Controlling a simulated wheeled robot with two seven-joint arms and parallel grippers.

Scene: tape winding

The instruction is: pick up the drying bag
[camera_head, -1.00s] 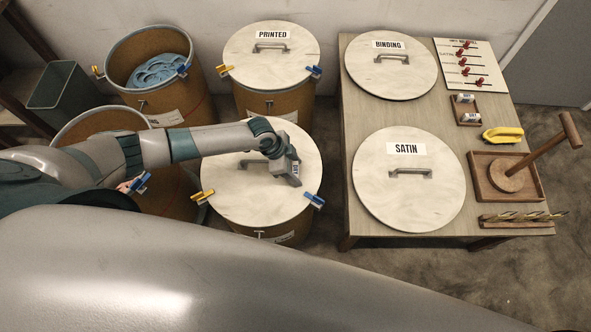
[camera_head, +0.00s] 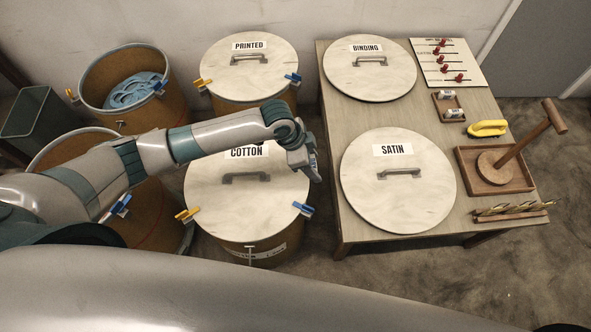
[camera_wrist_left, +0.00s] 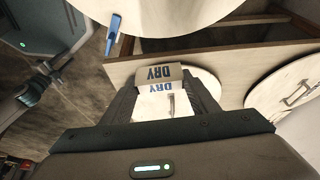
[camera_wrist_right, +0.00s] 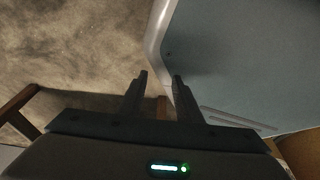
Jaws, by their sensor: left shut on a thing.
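My left gripper (camera_head: 312,168) is above the right edge of the cotton drum's lid (camera_head: 235,200) in the head view. In the left wrist view the left gripper (camera_wrist_left: 160,88) is shut on a small white drying bag (camera_wrist_left: 157,74) with blue DRY lettering on two faces. The bag sits between the fingertips, off any surface. Two similar small white packets, one (camera_head: 447,96) behind the other (camera_head: 455,113), lie in a small wooden tray on the table. My right gripper (camera_wrist_right: 160,75) is open and empty in the right wrist view.
Lidded drums marked PRINTED (camera_head: 249,65) and COTTON stand left of the table (camera_head: 330,215). An open drum (camera_head: 95,75) holds blue coils. Binding lid (camera_head: 370,85), satin lid (camera_head: 398,205), yellow tool (camera_head: 487,128) and wooden post stand (camera_head: 505,165) are on the table.

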